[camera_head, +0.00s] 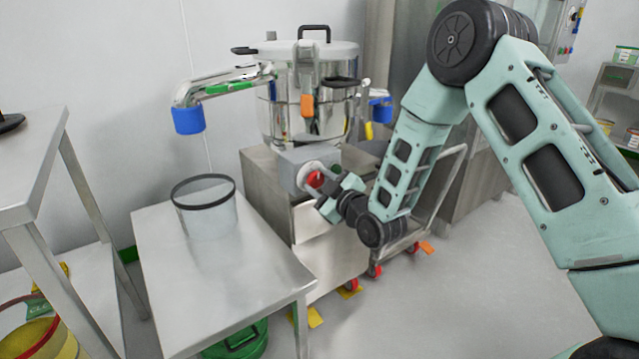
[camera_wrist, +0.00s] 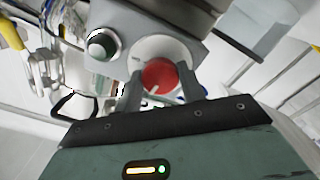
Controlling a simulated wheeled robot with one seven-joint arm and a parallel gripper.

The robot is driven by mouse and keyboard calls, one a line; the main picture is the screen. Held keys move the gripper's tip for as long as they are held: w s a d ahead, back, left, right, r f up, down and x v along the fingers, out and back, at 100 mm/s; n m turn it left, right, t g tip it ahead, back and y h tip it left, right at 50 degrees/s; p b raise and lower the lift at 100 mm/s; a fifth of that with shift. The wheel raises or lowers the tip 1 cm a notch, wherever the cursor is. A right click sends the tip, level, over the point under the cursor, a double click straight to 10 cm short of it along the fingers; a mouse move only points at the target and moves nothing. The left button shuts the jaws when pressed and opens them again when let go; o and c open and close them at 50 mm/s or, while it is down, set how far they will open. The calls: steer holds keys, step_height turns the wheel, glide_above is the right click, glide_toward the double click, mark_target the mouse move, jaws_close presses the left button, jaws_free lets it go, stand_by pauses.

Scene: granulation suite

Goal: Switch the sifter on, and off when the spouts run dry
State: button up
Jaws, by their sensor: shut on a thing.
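The sifter (camera_head: 290,110) is a polished steel drum with a lid and black handles on a steel cabinet. A spout with a blue end (camera_head: 188,119) points down at its left. Another blue-ended spout (camera_head: 381,110) is at its right. A grey control box (camera_head: 296,165) on the cabinet front carries a red rotary knob (camera_wrist: 160,76) with a white mark on a pale round plate. My gripper (camera_wrist: 160,92) is shut on the red knob, one finger on each side. In the head view my gripper (camera_head: 328,190) partly hides the knob. I cannot see any material flowing from the spouts.
A steel table (camera_head: 225,265) stands in front with a clear, black-rimmed container (camera_head: 206,208) on it, left of the sifter. A second button (camera_wrist: 102,45) is beside the knob. Another table (camera_head: 30,165) is at far left. Open floor (camera_head: 470,295) lies at right.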

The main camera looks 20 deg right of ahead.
steer(key=m, duration=1.3)
steer(key=shift+p, duration=0.4)
steer(key=shift+m+p, duration=0.3)
steer(key=shift+m, duration=1.5)
steer(key=shift+f, duration=0.1)
steer(key=o, duration=1)
steer(key=shift+c, duration=0.2)
